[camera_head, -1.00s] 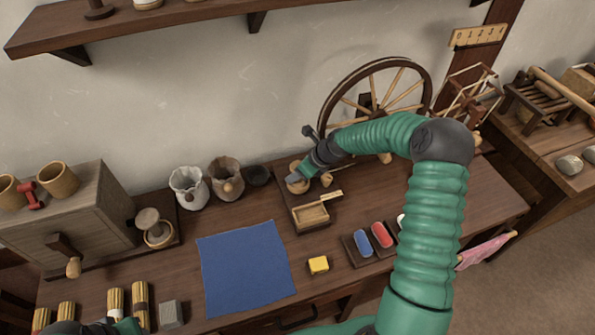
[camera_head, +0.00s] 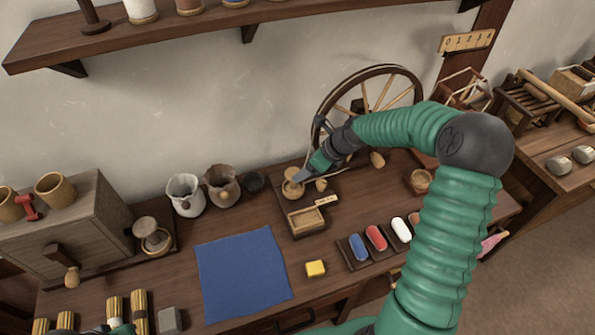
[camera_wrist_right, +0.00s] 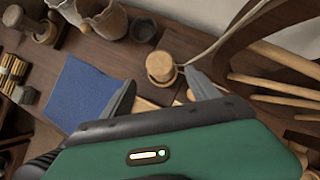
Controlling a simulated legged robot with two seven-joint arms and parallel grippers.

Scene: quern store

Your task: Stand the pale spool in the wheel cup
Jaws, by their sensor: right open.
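A white spool (camera_head: 401,229), the palest of the row, lies in a dark rack at the table's front right, right of a red and a blue spool. A small round wooden cup (camera_head: 420,180) sits on a dark base right of the spinning wheel. My right gripper (camera_head: 300,178) is beside a round wooden piece (camera_head: 292,189) left of the wheel. In the right wrist view its fingers (camera_wrist_right: 160,88) are apart, with this piece (camera_wrist_right: 160,66) beyond the gap, not clearly gripped. I cannot tell which round piece is the wheel cup. My left gripper (camera_head: 122,328) barely shows at the bottom left.
The spinning wheel (camera_head: 370,98) stands close behind my right gripper. A shallow wooden box (camera_head: 306,222) lies in front of it. My right arm covers the table's right part.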

